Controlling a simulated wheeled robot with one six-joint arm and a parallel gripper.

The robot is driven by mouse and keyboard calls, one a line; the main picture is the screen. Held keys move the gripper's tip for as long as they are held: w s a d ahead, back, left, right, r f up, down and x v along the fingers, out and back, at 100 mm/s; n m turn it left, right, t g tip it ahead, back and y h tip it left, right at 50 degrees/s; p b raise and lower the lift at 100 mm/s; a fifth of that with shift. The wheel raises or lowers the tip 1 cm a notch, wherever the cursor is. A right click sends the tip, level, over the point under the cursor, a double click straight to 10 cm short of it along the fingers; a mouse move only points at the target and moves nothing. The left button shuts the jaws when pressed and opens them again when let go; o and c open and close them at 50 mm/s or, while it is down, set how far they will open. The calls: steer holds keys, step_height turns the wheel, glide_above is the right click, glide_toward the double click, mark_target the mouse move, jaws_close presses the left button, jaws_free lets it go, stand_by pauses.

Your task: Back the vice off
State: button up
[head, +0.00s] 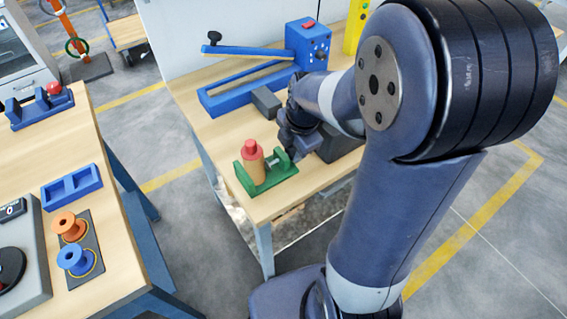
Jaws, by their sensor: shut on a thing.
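The green vice (282,173) stands on the right-hand wooden bench near its front edge. A tan cylinder with a red top (253,161) stands upright between its two upright jaws. Whether the jaws press on the cylinder cannot be made out. My gripper (292,152) is low at the right end of the vice, beside the right jaw. It is shut on what appears to be the vice's handle, mostly hidden behind the fingers and wrist.
A blue lever press (305,45) stands behind, with a dark grey block (266,102) before it. A darker block partly shows behind my wrist. On the left bench (95,130) are an orange spool (68,226), a blue spool (75,258) and a blue tray (72,188).

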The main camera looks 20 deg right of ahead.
steer(key=shift+s+t+b, duration=0.1)
steer(key=shift+t+b, duration=0.3)
steer(key=shift+t, duration=0.1)
steer(key=shift+f+t+b, duration=0.3)
steer(key=shift+f+b, duration=0.1)
steer(key=shift+b, duration=0.85)
steer(key=t+b, duration=0.1)
steer(key=b, duration=0.3)
steer(key=t+y+b, duration=0.1)
steer(key=b, duration=0.2)
steer(key=shift+s+d+t+b, duration=0.15)
steer(key=shift+s+t+b, duration=0.15)
steer(key=shift+s+b, duration=0.1)
steer(key=shift+r, duration=0.15)
steer(key=o, duration=0.6)
